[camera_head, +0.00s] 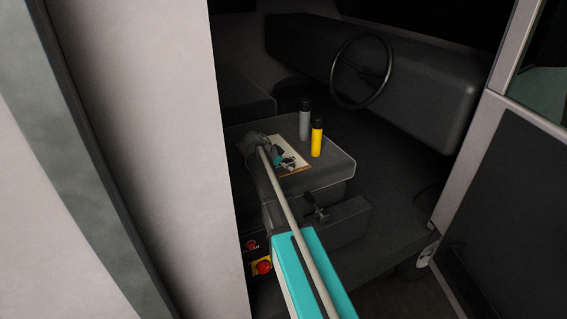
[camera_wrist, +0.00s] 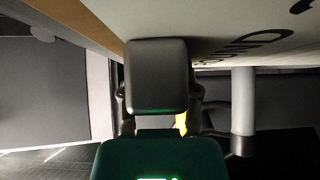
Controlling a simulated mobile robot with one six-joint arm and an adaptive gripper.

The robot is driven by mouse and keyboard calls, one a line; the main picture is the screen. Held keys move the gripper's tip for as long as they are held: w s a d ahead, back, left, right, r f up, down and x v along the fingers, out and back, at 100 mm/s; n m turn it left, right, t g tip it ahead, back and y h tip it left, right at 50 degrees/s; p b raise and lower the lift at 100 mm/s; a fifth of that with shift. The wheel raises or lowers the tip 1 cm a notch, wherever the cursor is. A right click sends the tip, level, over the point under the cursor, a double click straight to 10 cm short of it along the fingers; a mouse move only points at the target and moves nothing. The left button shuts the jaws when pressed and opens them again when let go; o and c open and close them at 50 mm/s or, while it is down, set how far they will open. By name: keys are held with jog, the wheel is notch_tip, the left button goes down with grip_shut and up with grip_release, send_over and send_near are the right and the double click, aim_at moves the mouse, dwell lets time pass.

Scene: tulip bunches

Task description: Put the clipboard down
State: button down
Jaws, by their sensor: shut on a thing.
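The clipboard (camera_head: 297,163), a brown board with a white printed sheet, is level on or just above the dark grey seat-like box (camera_head: 325,174) in the vehicle cab. I cannot tell whether it touches. My gripper (camera_head: 283,161) is shut on the clipboard's near left part. In the wrist view, the clipboard (camera_wrist: 240,25) fills the top, with printed letters and a tan edge. My gripper (camera_wrist: 157,75) is in front of it, and its fingers hide part of the board.
A yellow can (camera_head: 317,139) and a grey can (camera_head: 304,120), both black-capped, stand upright just right of and behind the clipboard. A steering wheel (camera_head: 362,71) and dashboard (camera_head: 425,95) are farther back. A pale door pillar (camera_head: 190,150) stands left of my arm.

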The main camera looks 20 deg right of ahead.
jog(key=shift+r, duration=0.1)
notch_tip(320, 180, up, 2)
jog(key=shift+p, duration=1.1)
jog(key=s+r+p, duration=1)
jog(key=s, duration=0.4)
jog(key=shift+r+p, duration=0.35)
jog(key=shift+s, duration=0.1)
